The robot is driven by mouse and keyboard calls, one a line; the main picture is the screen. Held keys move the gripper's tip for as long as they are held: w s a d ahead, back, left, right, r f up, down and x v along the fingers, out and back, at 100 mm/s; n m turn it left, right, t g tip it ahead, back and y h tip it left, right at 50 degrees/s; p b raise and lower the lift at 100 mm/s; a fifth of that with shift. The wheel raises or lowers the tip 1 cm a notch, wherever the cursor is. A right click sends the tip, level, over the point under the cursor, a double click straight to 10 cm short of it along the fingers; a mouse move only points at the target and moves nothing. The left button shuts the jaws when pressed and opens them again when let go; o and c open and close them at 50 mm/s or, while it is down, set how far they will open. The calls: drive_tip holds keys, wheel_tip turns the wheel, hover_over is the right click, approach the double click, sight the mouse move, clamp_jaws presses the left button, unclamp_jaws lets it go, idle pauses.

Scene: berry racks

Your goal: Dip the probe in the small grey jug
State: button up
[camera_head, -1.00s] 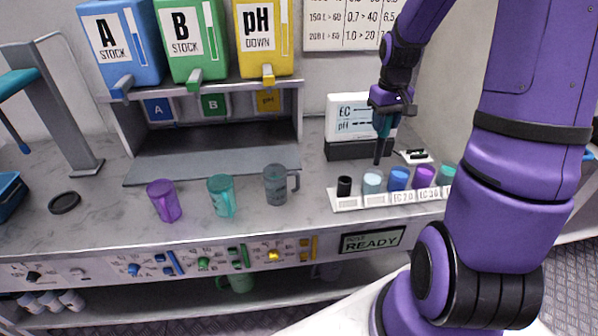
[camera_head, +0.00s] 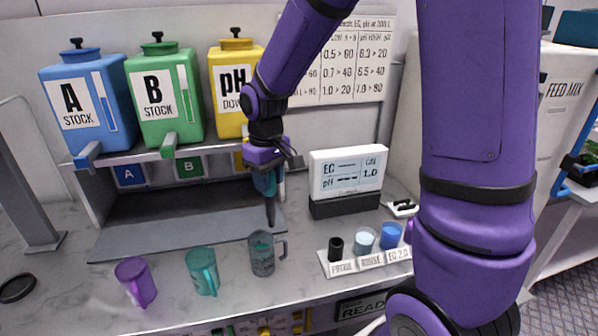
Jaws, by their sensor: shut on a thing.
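The small grey jug (camera_head: 262,256) stands upright on the counter, its handle to the right. It is the rightmost of three jugs in a row. My gripper (camera_head: 266,172) is shut on the probe (camera_head: 270,208), a teal-bodied stick with a dark lower end pointing down. In the picture the probe's tip is just above the jug's rim, near its right side. I cannot tell whether the tip is directly over the opening or behind it. The gripper's fingers are small and partly hidden.
A teal jug (camera_head: 202,272) and a purple jug (camera_head: 136,282) stand to the left. A white rack (camera_head: 342,268) with a black holder and cups is to the right. The EC/pH meter (camera_head: 346,176) stands behind it. Stock tanks sit on a shelf at the back left.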

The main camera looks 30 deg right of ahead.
drive_tip(key=a+f, duration=0.3)
drive_tip(key=f, duration=0.6)
drive_tip(key=shift+w+a+f+n, duration=0.15)
drive_tip(key=shift+w+n, duration=0.05)
drive_tip(key=shift+n, duration=0.2)
idle(0.5)
idle(3.0)
